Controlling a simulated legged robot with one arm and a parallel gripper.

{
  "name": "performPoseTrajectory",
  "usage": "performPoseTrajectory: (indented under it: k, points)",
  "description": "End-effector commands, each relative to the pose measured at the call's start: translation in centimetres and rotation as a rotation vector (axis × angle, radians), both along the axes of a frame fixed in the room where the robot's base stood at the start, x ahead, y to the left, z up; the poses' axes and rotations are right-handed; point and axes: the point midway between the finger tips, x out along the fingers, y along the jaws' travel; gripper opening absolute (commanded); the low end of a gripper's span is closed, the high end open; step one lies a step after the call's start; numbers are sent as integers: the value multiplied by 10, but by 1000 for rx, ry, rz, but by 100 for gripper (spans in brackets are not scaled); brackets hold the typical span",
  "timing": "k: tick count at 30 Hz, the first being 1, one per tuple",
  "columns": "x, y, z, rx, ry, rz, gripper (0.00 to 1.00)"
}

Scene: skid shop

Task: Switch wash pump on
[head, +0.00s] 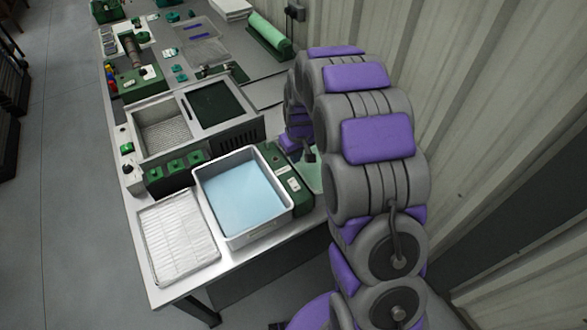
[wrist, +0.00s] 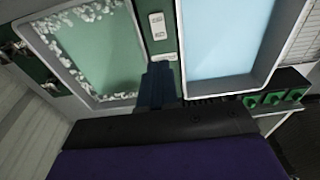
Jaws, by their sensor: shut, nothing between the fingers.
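A green box (head: 286,183) stands against the right side of the blue-filled basin and carries a pale switch plate (head: 294,184). In the wrist view the pale switch plate (wrist: 157,26) sits on the green strip between two trays, with a small pale label (wrist: 164,57) below it. I cannot read the label or tell the switch position. My gripper (wrist: 158,72) is shut and empty, its dark fingertips close to the label end of the strip; contact cannot be told. In the head view my arm hides most of the gripper.
A white basin (head: 287,207) of pale blue liquid lies left of the box; a green tray with white foam (wrist: 60,60) lies on its other side. A white rack (head: 176,243), a green block with several switches (head: 175,170) and a metal sink (head: 160,130) share the bench. A corrugated wall (head: 480,130) stands close right.

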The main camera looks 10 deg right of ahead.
Motion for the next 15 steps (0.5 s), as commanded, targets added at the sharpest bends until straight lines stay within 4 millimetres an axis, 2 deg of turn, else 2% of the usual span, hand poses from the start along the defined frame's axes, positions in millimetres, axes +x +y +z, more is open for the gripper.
performPoseTrajectory:
  k: [11,15]
  points:
    - [0,0,-1,2,-11,1,0]
    - [1,1,-8,2,-11,1,0]
